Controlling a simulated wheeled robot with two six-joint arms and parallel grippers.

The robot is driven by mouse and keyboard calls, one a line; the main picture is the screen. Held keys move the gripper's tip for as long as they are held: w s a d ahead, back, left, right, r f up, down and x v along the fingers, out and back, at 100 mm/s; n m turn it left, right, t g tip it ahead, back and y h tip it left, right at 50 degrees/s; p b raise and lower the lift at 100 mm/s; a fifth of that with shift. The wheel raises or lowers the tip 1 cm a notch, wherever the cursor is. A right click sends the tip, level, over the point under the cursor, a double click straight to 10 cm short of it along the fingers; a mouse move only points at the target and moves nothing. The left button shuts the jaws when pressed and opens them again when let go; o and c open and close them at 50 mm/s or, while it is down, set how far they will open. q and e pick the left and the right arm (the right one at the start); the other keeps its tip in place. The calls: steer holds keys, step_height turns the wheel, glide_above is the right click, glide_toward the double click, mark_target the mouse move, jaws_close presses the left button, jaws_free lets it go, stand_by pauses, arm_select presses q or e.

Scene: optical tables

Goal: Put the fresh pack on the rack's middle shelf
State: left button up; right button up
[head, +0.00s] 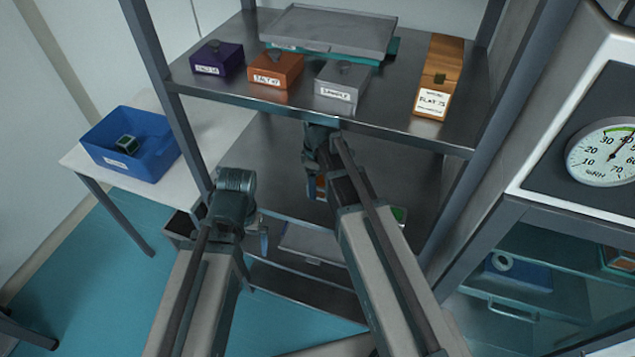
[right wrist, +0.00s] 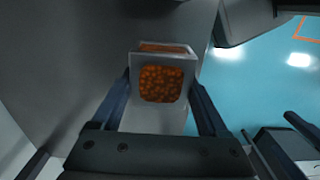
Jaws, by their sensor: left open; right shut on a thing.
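The fresh pack, a small pale box with a window of orange beads (right wrist: 162,82), sits between the fingers of my right gripper (right wrist: 160,100) in the right wrist view. In the head view only an orange bit of the pack (head: 320,188) shows beside my right gripper (head: 318,165), which is shut on it. My right arm reaches into the rack below its upper shelf (head: 385,125), over the grey shelf underneath (head: 270,155). I cannot tell whether the pack touches that shelf. My left gripper (head: 258,228) is open and empty by the rack's front left post.
The upper shelf holds a purple box (head: 217,60), an orange box (head: 275,68), a grey box (head: 342,85), a wooden box (head: 437,80) and a grey tray (head: 330,30). A blue bin (head: 150,165) stands left. A cabinet with a dial (head: 605,150) stands right.

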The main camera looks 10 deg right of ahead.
mark_target(317, 202)
steer(key=shift+f+b, duration=1.95)
steer(key=shift+f, duration=0.4)
steer(key=shift+f+b, duration=0.6)
steer(key=o, duration=1.4)
steer(key=shift+r, duration=0.15)
step_height(317, 202, up, 8)
steer(key=p, duration=0.7)
steer(key=shift+f+p, duration=0.25)
steer(key=shift+p, duration=0.15)
steer(key=shift+f, duration=0.15)
step_height(317, 202, down, 8)
steer(key=b, duration=0.8)
steer(key=shift+r, duration=0.4)
